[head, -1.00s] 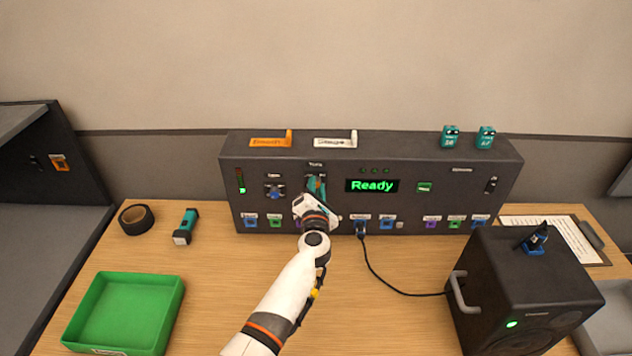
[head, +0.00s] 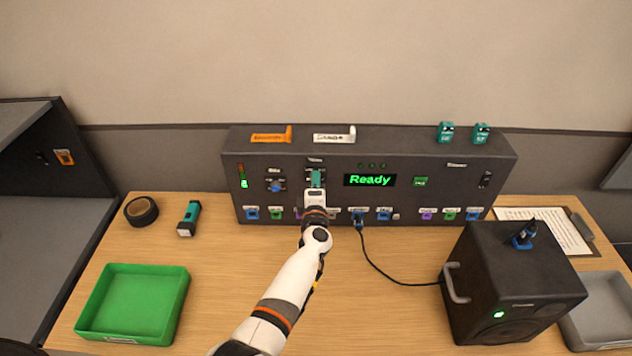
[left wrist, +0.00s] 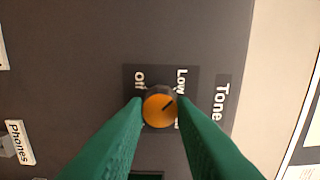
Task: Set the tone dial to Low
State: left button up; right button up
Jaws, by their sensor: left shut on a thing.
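The tone dial (left wrist: 160,107) is an orange round knob with a dark pointer mark, on the dark console under the word Tone. In the left wrist view its mark points to the upper right, roughly toward the Low label (left wrist: 181,82). An Off label (left wrist: 140,80) is at the upper left; the right finger partly covers another label. My left gripper (left wrist: 160,110) has its green fingers on both sides of the dial, shut on it. In the head view the left gripper (head: 316,180) hides the dial. My right gripper is not in view.
The console (head: 470,200) has a green Ready display (head: 370,180), a blue knob (head: 275,186) left of the gripper, and a row of coloured ports below. A black cable runs to the speaker (head: 510,290). A green tray (head: 135,335) stands at front left.

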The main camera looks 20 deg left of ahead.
pick_arm(q)
jog(key=shift+f, duration=0.1)
dwell(0.4)
jog(key=o, duration=1)
jog(key=shift+s, duration=0.1)
jog(key=p+v, duration=0.3)
jog(key=v, duration=0.4)
jog(key=shift+s+d, duration=0.15)
jog(key=shift+s, duration=0.05)
